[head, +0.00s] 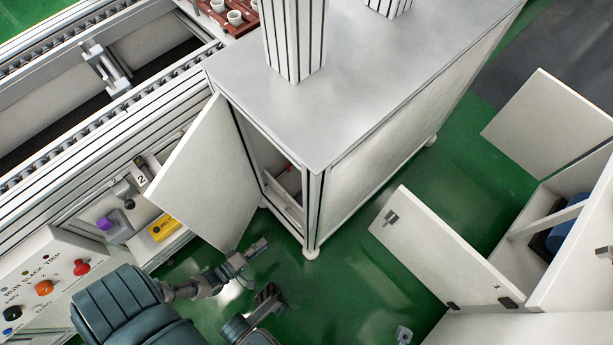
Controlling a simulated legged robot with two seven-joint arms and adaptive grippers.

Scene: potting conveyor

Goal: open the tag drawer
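I cannot pick out a drawer marked as the tag drawer. The white furniture at the right has a panel (435,250) with a small dark fitting, standing out over the green floor. My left gripper (252,250) is low in the middle left, over the floor, below the open door (205,175) of the metal-topped cabinet (385,85). It is apart from the panel at the right. Its fingers are small and seen at a slant, so their opening is unclear. I see nothing held in it.
A control panel (45,275) with coloured buttons is at the lower left, beside a shelf with a yellow item (163,228). A conveyor (150,110) runs along the upper left. Another white panel (550,120) stands out at the right. Green floor (345,275) lies clear between the cabinets.

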